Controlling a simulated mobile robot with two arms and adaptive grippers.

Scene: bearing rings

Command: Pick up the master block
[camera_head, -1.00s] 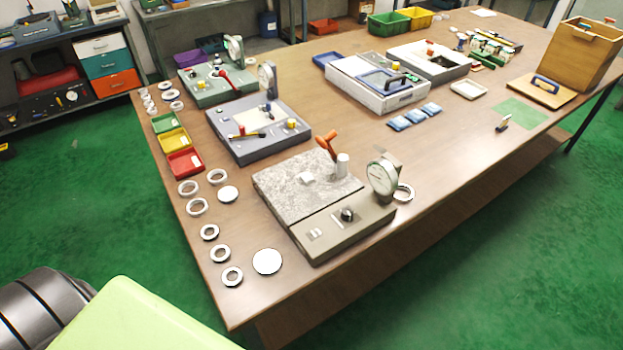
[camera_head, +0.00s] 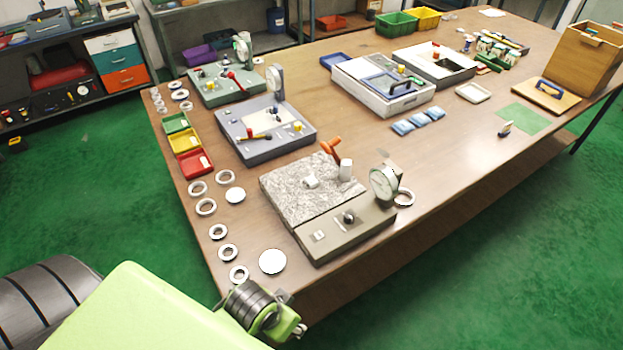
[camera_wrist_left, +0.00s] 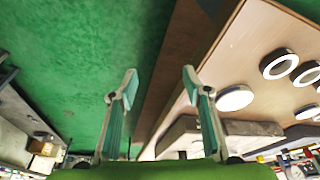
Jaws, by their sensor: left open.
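I cannot tell for sure which thing is the master block. A small white block (camera_head: 311,181) lies on the speckled grey stone plate (camera_head: 285,200) of the nearest gauge stand, and a pale upright cylinder (camera_head: 346,171) stands near the plate's orange-handled lever (camera_head: 330,148). My left arm enters the head view at the bottom left, with its grey wrist joint by the table's front corner. My left gripper (camera_wrist_left: 159,75) shows in the left wrist view, open and empty, beside the table edge over the green floor. My right gripper is out of view.
Several metal rings (camera_head: 206,207) and a white disc (camera_head: 272,261) lie along the table's left edge. A dial gauge (camera_head: 384,184) rises from the nearest stand. Two more gauge stands and red, yellow and green trays stand behind. The table's right front is mostly clear.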

